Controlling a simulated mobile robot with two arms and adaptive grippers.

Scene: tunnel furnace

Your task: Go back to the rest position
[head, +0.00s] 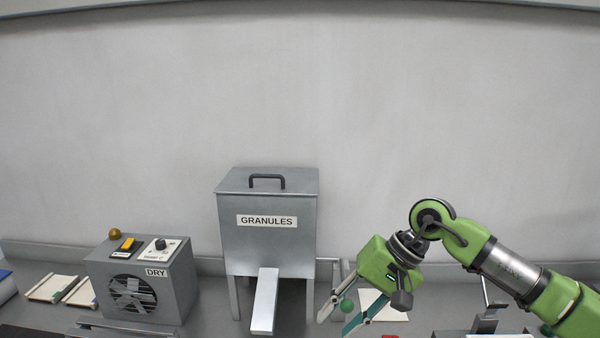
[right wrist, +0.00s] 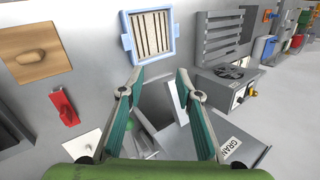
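My right gripper (head: 333,326) hangs at the lower right of the head view, pointing down and left, to the right of the granules hopper. Its two teal-padded fingers are spread apart. In the right wrist view the fingers (right wrist: 161,74) are also wide apart, with nothing held between them. The green right arm reaches in from the right edge. My left gripper does not show in either view.
The grey GRANULES hopper (head: 268,243) stands on legs with a chute in front. The DRY fan box (head: 150,280) is left of it. Pale boards (head: 50,288) lie further left. A blue-framed grate (right wrist: 149,37) shows in the wrist view. A wall closes the back.

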